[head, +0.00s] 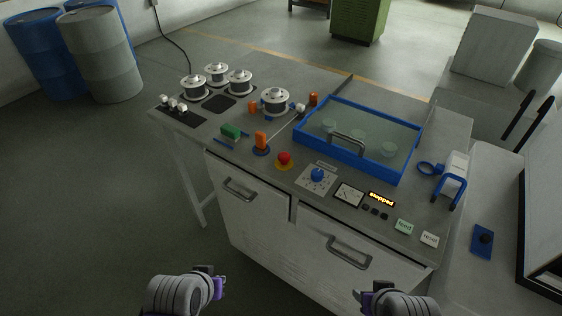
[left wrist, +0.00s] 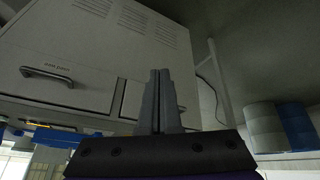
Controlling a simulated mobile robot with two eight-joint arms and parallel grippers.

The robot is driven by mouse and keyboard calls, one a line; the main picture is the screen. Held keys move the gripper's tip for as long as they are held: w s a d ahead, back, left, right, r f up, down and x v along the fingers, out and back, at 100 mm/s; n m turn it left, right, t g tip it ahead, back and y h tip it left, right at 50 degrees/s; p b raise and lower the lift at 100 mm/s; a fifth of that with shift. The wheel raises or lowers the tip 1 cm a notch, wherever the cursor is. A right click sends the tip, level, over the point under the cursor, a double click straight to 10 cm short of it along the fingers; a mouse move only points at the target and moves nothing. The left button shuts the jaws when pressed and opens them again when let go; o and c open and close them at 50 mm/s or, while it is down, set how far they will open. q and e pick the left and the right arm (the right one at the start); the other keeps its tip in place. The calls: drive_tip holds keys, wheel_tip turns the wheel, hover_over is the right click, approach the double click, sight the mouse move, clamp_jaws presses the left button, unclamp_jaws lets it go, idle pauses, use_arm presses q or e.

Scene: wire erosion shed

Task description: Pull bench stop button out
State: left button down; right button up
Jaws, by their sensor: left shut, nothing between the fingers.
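The bench stop button (head: 284,158) is a red mushroom head on a yellow base, on the front part of the grey bench top (head: 230,150). Whether it is pressed in or out is too small to tell. A display (head: 382,199) to its right reads "stopped" in orange. My left gripper (head: 214,283) is low in front of the bench, well apart from the button. In the left wrist view its fingers (left wrist: 160,78) are together and empty, before the bench's front. My right gripper (head: 368,299) is also low in front; its fingers are too unclear to judge.
An orange-handled switch (head: 261,141) stands just left of the button and a blue knob (head: 317,174) to its right. A blue-rimmed tank (head: 349,169) is behind. Drawer handles (head: 349,252) stick out from the front. White spools (head: 239,82) stand at the back left.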

use_arm(q)
drive_tip(key=w+d+f+n+t+h+b, duration=0.1)
drive_tip(key=w+d+n+h+b, duration=0.25)
drive_tip(key=w+d+n, duration=0.25)
drive_tip(key=n+t+h+b, duration=0.55)
drive_tip(key=n+t, duration=0.35)
drive_tip(key=n, duration=1.5)
approach(283, 164)
drive_tip(key=s+a+y, duration=0.1)
drive_tip(key=s+a, duration=0.1)
drive_tip(key=s, duration=0.1)
drive_tip(key=shift+s+d+r+b, duration=0.2)
drive_tip(key=shift+r+b, duration=0.1)
drive_tip(key=shift+r, duration=0.2)
drive_tip(key=shift+w, duration=0.1)
drive_tip(key=x, duration=1)
drive_tip(key=shift+d+f, duration=0.1)
drive_tip(key=shift+f, duration=0.1)
